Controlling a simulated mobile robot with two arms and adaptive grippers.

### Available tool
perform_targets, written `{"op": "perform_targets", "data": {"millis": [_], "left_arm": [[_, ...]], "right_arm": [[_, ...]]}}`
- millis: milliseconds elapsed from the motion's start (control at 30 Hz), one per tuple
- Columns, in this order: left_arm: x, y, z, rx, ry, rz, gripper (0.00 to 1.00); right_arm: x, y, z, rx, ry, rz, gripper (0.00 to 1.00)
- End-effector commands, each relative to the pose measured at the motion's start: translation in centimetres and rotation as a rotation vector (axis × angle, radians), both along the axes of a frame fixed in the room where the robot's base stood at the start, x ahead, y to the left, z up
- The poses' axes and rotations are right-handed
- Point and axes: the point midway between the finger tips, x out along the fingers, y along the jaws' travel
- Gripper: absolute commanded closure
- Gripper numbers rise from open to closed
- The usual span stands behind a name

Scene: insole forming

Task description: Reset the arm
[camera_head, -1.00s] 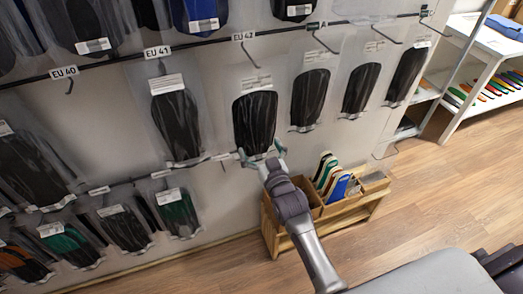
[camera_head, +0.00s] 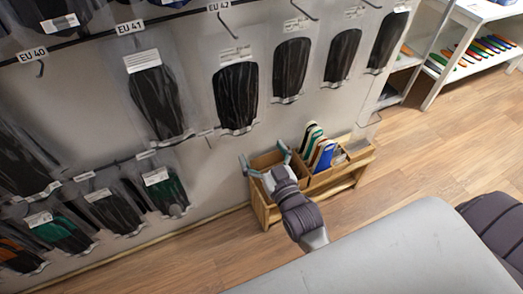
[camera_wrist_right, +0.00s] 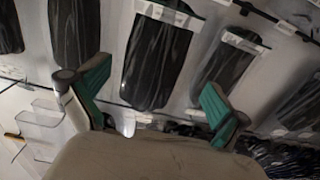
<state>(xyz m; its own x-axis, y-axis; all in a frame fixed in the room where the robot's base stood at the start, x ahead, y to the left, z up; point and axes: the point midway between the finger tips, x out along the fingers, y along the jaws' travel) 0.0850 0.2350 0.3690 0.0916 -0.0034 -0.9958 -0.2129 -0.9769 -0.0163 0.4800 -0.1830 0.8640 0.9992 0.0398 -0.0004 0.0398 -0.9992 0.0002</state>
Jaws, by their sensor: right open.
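My right gripper (camera_head: 264,157) is open and empty. In the head view it appears over the wooden box stand, below and clear of the hanging insole packs. In the right wrist view its two green-padded fingers (camera_wrist_right: 155,88) are spread wide, with hanging packs beyond them and nothing held between them. A black insole pack (camera_head: 236,96) hangs on the wall under the EU 42 label (camera_head: 218,6). My left gripper is not in view.
Insole packs hang in rows on the wall rack, including a black one (camera_head: 157,100) under EU 41. A wooden stand (camera_head: 345,170) with colourful insoles (camera_head: 322,155) is on the floor. A white shelf (camera_head: 462,75) stands at the far right. Wooden floor (camera_head: 425,135) is open between them.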

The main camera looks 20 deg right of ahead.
Motion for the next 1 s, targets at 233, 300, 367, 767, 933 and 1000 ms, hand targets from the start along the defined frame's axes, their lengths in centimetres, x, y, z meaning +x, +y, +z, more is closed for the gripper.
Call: {"op": "perform_targets", "data": {"millis": [233, 300, 367, 767, 933, 1000], "left_arm": [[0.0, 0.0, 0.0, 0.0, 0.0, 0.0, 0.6], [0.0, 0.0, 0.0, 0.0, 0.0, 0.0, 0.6], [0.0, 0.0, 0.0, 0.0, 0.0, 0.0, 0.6], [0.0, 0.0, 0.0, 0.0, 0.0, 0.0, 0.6], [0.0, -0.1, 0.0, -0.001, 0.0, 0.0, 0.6], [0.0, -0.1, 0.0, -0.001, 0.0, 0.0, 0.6]], "right_arm": [[0.0, 0.0, 0.0, 0.0, 0.0, 0.0, 0.0], [0.0, 0.0, 0.0, 0.0, 0.0, 0.0, 0.0], [0.0, 0.0, -0.1, 0.0, 0.002, 0.001, 0.0], [-4.3, 1.9, -20.4, -0.032, 0.439, 0.073, 0.0], [-11.0, 1.7, -31.6, -0.068, 0.718, 0.106, 0.0], [-14.5, 1.3, -35.6, -0.084, 0.832, 0.117, 0.0]]}}
